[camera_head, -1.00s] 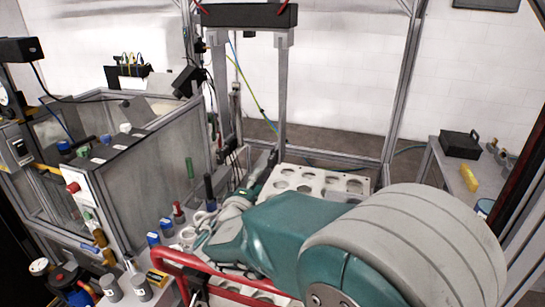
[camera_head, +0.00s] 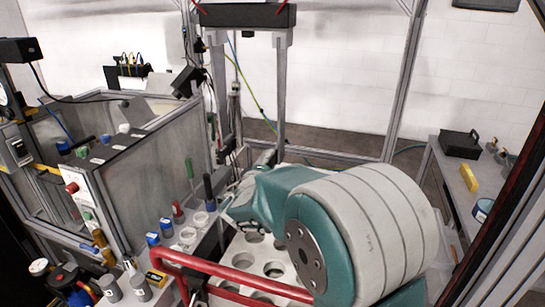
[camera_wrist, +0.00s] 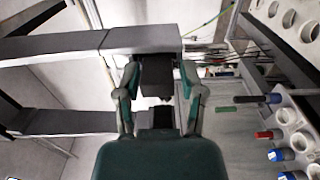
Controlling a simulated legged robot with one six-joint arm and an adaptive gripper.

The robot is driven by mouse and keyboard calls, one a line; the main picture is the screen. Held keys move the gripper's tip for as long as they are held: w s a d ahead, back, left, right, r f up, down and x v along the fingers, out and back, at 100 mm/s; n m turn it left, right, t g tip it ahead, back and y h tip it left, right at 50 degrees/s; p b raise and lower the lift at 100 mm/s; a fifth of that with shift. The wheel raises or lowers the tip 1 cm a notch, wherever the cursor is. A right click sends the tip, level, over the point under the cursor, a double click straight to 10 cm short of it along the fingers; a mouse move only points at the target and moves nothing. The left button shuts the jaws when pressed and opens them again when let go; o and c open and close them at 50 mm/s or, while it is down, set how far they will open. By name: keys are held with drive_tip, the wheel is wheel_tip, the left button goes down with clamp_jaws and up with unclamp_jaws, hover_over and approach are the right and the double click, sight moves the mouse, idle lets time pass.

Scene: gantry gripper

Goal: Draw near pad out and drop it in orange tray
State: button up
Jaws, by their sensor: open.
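The gantry gripper (camera_head: 248,14) hangs from the frame, with a dark bar on top and two grey fingers pointing down. In the wrist view its grey fingers (camera_wrist: 70,47) run in from the left. My gripper (camera_wrist: 160,77) is open, with one teal finger on each side of a dark block (camera_wrist: 157,75). I cannot tell whether that block is the near pad or whether my fingers touch it. In the head view my arm hides most of my gripper and the lower end of the gantry finger. I see no orange tray in either view.
A white plate with round holes (camera_head: 272,268) lies under my arm. A red rail (camera_head: 230,284) crosses in front. Colour-capped tools (camera_head: 178,212) stand on a rack at left, beside a glazed enclosure (camera_head: 150,165). A side bench (camera_head: 455,190) stands at right.

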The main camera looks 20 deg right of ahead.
clamp_jaws()
drive_tip(key=shift+s, duration=0.1)
drive_tip(key=v, duration=0.7)
drive_tip(key=shift+a, duration=0.15)
idle(1.4)
drive_tip(key=shift+s, duration=0.15)
drive_tip(key=v, duration=0.8)
idle(0.5)
